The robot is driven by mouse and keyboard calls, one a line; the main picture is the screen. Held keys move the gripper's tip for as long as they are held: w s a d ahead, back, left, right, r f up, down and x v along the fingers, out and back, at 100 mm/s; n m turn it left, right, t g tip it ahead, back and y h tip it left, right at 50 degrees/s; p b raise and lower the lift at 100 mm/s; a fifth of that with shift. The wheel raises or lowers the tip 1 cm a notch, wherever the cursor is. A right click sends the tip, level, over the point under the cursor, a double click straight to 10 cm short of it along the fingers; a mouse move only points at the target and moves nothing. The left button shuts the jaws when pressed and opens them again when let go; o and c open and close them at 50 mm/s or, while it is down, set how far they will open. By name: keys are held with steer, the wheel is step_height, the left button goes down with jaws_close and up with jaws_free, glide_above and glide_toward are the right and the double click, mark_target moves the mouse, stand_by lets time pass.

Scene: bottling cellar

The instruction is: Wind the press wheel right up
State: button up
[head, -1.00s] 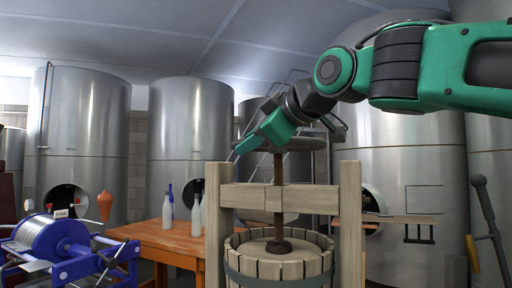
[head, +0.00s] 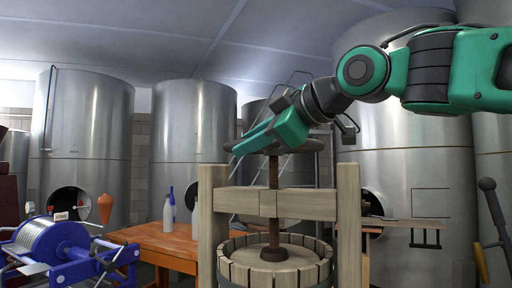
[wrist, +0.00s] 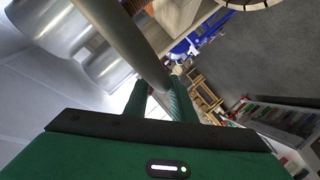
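The press wheel (head: 316,145) is a grey metal ring seen nearly edge-on, on top of a rusty threaded screw (head: 273,172). The screw passes through the wooden crossbeam (head: 300,204) of the press. Its dark foot (head: 273,253) shows above the slatted basket (head: 310,268). My green gripper (head: 242,147) reaches down to the left part of the wheel and hides some of it. In the wrist view the wheel's grey rim (wrist: 136,45) runs between the two fingers of my gripper (wrist: 160,88), which look closed on it.
Wooden posts (head: 348,225) stand either side of the basket. An orange table (head: 160,240) with bottles (head: 169,215) is to the left, beside a blue machine (head: 70,255). Steel tanks (head: 195,120) line the back. A lever with a dark knob (head: 492,220) stands at far right.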

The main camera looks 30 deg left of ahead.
steer(key=o, duration=0.3)
steer(key=shift+w+d+f, duration=0.35)
steer(key=shift+w+f, duration=0.05)
steer(key=shift+w, duration=0.25)
steer(key=shift+o, duration=0.2)
steer(key=shift+s+a+r, duration=0.1)
steer(key=shift+s+r, duration=0.05)
steer(key=shift+s, duration=0.15)
steer(key=shift+r, duration=0.1)
steer(key=v, duration=1)
steer(key=shift+d, duration=0.35)
steer(key=shift+r, duration=0.1)
steer(key=shift+s, duration=0.1)
